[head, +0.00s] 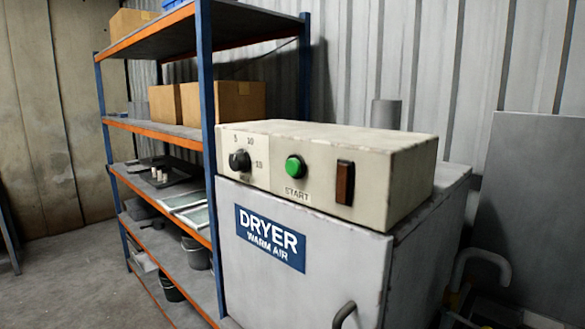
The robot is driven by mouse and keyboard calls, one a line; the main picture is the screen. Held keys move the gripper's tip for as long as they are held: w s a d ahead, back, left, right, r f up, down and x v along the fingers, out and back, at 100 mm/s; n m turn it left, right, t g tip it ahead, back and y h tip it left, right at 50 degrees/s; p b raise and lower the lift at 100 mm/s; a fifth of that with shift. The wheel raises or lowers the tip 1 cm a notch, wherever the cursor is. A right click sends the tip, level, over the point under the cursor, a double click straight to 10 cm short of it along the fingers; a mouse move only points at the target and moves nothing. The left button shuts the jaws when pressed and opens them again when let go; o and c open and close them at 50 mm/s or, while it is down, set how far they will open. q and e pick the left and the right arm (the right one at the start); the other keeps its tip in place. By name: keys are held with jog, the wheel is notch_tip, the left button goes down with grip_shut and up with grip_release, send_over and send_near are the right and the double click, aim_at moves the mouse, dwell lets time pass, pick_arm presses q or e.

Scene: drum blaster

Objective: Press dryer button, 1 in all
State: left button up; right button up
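The dryer (300,255) is a grey cabinet with a blue "DRYER WARM AIR" sign on its front and a dark handle (344,313) at the lower edge. A cream control box (385,175) sits on top. On its front face are a black dial (239,160) at the left, a round green button (295,167) above the word START, and a brown rectangular switch (345,182) at the right. The button stands clear, with nothing in front of it. Neither of my grippers shows in the head view.
A blue and orange shelf rack (208,110) stands directly left of the dryer, holding cardboard boxes (238,101), trays and buckets. A grey panel (535,200) and a curved grey pipe (490,260) are at the right. Bare floor (65,280) shows at lower left.

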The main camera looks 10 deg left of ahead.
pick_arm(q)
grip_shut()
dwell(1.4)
